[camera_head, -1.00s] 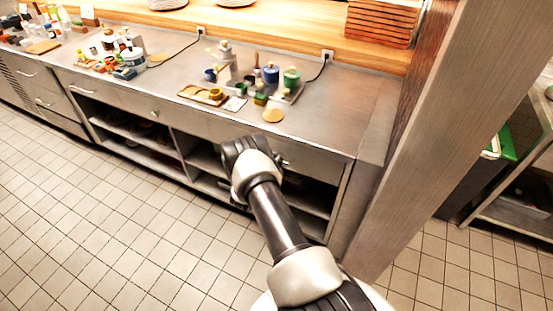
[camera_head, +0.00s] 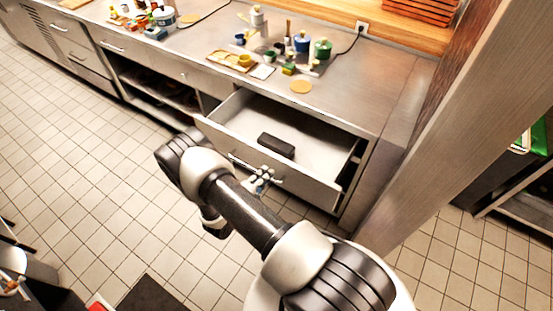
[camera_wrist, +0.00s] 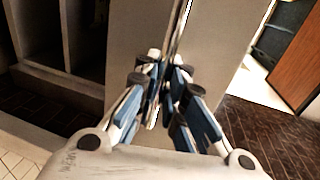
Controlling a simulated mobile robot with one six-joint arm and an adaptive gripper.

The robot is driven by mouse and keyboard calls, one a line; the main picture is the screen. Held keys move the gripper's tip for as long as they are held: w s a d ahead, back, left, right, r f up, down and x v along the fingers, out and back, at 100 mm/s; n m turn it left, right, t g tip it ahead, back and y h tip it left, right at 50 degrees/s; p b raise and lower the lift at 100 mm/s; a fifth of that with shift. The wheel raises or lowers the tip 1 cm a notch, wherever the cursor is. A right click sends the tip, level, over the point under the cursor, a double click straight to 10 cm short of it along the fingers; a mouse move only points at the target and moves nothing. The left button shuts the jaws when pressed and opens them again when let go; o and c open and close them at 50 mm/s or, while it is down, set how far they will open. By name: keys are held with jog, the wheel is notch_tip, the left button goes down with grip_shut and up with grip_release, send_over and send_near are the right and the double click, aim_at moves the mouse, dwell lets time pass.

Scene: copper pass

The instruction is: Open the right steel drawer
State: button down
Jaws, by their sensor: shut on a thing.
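The right steel drawer (camera_head: 308,190) stands well out from under the counter, its inside visible from above. A dark oblong block lies on its floor (camera_head: 276,146). My gripper (camera_head: 262,176) is at the middle of the drawer front, shut on the drawer handle. In the wrist view the drawer front (camera_wrist: 215,60) fills the middle, and my gripper's blue-and-black fingers (camera_wrist: 168,85) close together on the handle.
The steel counter (camera_head: 385,85) holds jars, bottles and a small board above the drawer. A closed drawer (camera_head: 195,78) and open shelves (camera_head: 150,93) lie to the left. A post (camera_head: 455,110) stands at right. Tiled floor (camera_head: 80,150) is free in front.

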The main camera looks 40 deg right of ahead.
jog(key=f+v, duration=0.2)
jog(key=v, duration=0.7)
jog(key=shift+a+b, duration=0.35)
jog(key=shift+s+r, duration=0.1)
jog(key=shift+r, duration=0.05)
jog(key=c, duration=1.9)
grip_release()
jog(key=shift+c, duration=0.2)
jog(key=v, duration=1.2)
